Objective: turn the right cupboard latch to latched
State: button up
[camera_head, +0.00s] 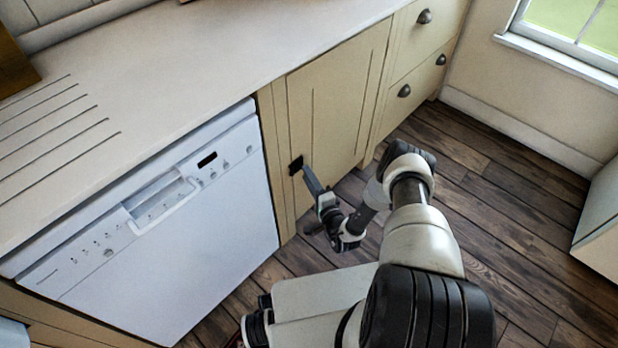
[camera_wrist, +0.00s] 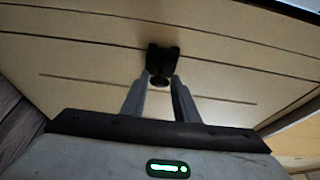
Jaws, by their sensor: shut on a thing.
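The black cupboard latch (camera_head: 296,165) is on the left edge of the cream cupboard door (camera_head: 335,100), beside the dishwasher. It also shows in the wrist view (camera_wrist: 162,60) as a dark piece with a rounded knob. My gripper (camera_head: 305,172) reaches up to the door from the lower right. In the wrist view, the two grey fingers (camera_wrist: 160,84) close in on the latch's lower part from both sides. My gripper is shut on the latch. The fingertips hide part of it, and I cannot tell its exact turn angle.
A white dishwasher (camera_head: 165,225) stands directly left of the cupboard. The worktop (camera_head: 200,55) runs above both. Drawers with dark cup handles (camera_head: 404,91) are to the right. The wooden floor (camera_head: 500,200) is clear on the right, up to a pale cabinet (camera_head: 600,220).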

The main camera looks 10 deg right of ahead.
dwell(0.3)
jog(key=o, duration=1.1)
jog(key=shift+c, duration=0.2)
jog(key=shift+s+d, duration=0.1)
